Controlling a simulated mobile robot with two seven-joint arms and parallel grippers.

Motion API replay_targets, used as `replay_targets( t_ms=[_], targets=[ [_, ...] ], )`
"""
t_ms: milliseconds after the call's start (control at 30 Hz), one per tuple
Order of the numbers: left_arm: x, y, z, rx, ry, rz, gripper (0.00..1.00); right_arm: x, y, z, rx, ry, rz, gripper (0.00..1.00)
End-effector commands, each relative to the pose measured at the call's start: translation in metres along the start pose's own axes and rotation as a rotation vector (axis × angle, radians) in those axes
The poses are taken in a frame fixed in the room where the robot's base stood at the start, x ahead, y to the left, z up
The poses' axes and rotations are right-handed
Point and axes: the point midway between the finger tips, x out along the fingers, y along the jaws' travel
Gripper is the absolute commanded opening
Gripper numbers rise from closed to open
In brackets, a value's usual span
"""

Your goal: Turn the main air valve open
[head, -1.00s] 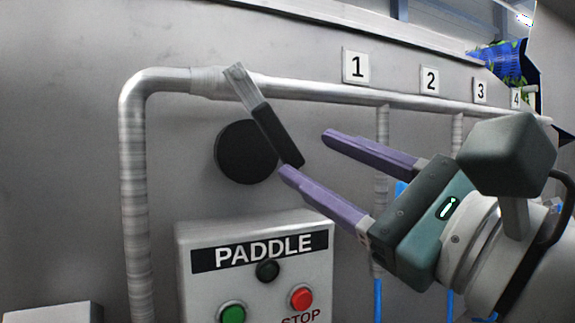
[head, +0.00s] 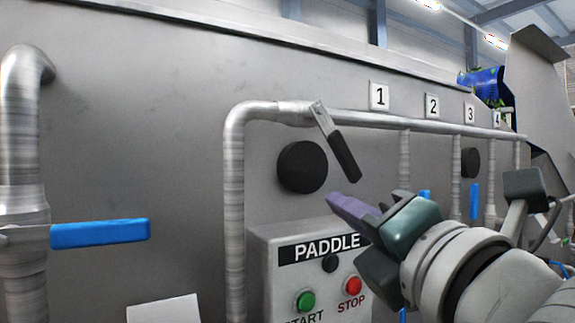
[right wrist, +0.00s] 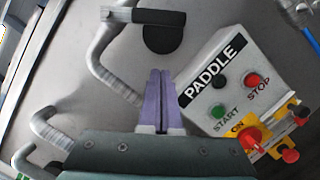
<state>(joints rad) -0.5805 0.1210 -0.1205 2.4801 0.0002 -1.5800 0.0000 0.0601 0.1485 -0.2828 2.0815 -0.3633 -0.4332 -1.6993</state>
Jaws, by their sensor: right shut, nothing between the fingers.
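The valve on the metal pipe has a lever with a black grip (head: 344,157), slanting down and right from the pipe in the head view. The lever grip also shows at the top of the right wrist view (right wrist: 158,16). My right gripper (head: 332,198) is shut and empty, just below the lever's end and apart from it, above the PADDLE box. In the right wrist view its purple fingers (right wrist: 159,74) lie together, pointing toward the round black disc. My left gripper is not in view.
The PADDLE box (head: 270,285) with green and red buttons stands below the lever. A round black disc (head: 302,167) is on the wall. A blue-handled valve (head: 100,233) sits on a thicker pipe at left. Number plates 1 to 4 line the pipe.

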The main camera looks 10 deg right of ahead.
Motion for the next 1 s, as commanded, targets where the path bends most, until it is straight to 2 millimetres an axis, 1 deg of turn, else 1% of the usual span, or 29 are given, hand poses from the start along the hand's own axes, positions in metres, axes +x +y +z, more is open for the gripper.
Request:
replay_targets(
  t_ms=[33, 100, 233, 267, 300, 400, 500, 633, 1000],
  targets=[
    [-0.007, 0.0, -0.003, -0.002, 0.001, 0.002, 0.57, 0.011, 0.003, 0.002, 0.001, -0.001, 0.0, 0.0],
    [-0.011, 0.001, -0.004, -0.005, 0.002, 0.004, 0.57, 0.025, 0.004, 0.002, 0.001, -0.001, 0.001, 0.0],
    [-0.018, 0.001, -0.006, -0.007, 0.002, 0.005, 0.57, 0.047, 0.003, 0.002, 0.0, -0.001, 0.0, 0.0],
    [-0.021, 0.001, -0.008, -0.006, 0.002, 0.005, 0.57, 0.05, 0.004, 0.004, -0.001, -0.001, 0.0, 0.0],
    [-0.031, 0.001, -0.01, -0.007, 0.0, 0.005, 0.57, 0.051, 0.006, 0.015, -0.006, -0.001, -0.001, 0.0],
    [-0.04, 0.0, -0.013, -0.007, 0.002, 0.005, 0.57, 0.053, 0.005, 0.028, -0.007, 0.0, 0.0, 0.0],
    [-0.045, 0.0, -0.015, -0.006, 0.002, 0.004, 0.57, 0.055, 0.004, 0.035, -0.005, 0.001, 0.002, 0.0],
    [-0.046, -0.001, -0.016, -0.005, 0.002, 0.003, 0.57, 0.056, 0.001, 0.038, -0.004, 0.002, 0.001, 0.0],
    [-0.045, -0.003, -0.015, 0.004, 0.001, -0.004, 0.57, 0.055, 0.0, 0.038, -0.007, 0.001, 0.002, 0.0]
  ],
)
